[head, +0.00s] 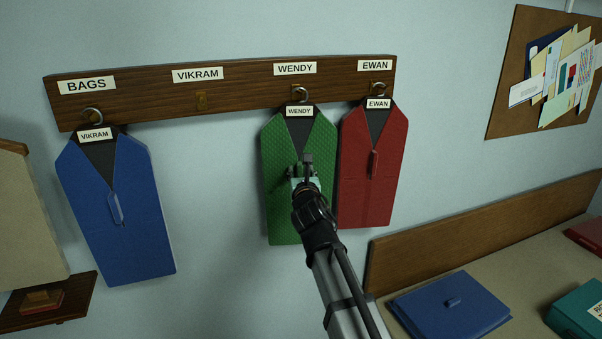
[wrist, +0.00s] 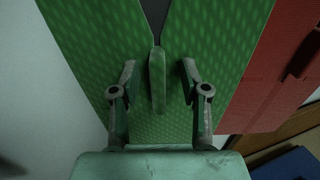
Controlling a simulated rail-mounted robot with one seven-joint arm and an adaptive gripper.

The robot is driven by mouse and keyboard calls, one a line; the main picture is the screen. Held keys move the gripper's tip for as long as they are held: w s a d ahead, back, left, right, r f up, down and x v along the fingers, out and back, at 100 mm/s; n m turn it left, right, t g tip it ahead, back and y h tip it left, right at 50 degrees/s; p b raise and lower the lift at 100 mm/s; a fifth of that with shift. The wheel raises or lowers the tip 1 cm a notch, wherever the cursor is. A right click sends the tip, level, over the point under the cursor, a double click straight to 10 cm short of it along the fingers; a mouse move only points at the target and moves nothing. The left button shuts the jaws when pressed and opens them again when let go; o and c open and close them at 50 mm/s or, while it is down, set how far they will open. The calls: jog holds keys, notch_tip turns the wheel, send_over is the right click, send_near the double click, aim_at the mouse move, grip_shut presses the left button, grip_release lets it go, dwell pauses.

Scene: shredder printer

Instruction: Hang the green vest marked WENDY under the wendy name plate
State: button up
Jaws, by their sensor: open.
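The green vest (head: 275,165) carries a WENDY label (head: 300,111) at its collar. It hangs upright from the wooden rail, its hook at the peg below the WENDY name plate (head: 295,68). My gripper (head: 304,172) is in front of the vest's middle and hides part of it. In the wrist view, the open fingers stand on either side of the vest's green pull tab (wrist: 157,80), with a gap on each side. Whether the fingertips touch the vest front cannot be told.
A red vest (head: 385,195) labelled EWAN hangs close at the right under the EWAN plate. A blue vest (head: 130,220) labelled VIKRAM hangs under the BAGS plate (head: 87,85). The peg (head: 201,101) under the VIKRAM plate is empty. A desk (head: 535,290) with folders is lower right.

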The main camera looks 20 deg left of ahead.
jog(key=v, duration=1.1)
jog(key=shift+s, duration=0.3)
jog(key=s+d+f+m+g+h, duration=0.3)
jog(key=d+f+m, duration=0.55)
jog(key=f, duration=0.65)
jog(key=s+d+f+m+g+h+b, duration=0.15)
jog(key=d+f+m+g, duration=0.3)
jog(key=f+m, duration=0.85)
jog(key=s+d+f+m+g+h, duration=0.2)
jog(key=d+f+m+g+h, duration=0.4)
jog(key=f, duration=1.2)
jog(key=s+d+f+m+g+y, duration=0.1)
jog(key=s+d+f+m+g, duration=0.2)
jog(key=s+d+f+m, duration=0.85)
jog(key=s+d+f+g, duration=0.2)
jog(key=s+d+f, duration=0.2)
jog(key=s, duration=0.3)
jog(key=s+d+f+m+g+y+b, duration=0.1)
jog(key=s+d+f+g, duration=0.1)
jog(key=s+d+f, duration=0.2)
jog(key=s+d+f+m+g, duration=0.1)
jog(key=s+d+f+g, duration=0.1)
jog(key=s+f, duration=0.6)
jog(key=s+d, duration=0.1)
jog(key=s, duration=0.3)
jog(key=shift+s+d+b, duration=0.2)
jog(key=shift+d+b, duration=0.15)
jog(key=shift+d, duration=0.05)
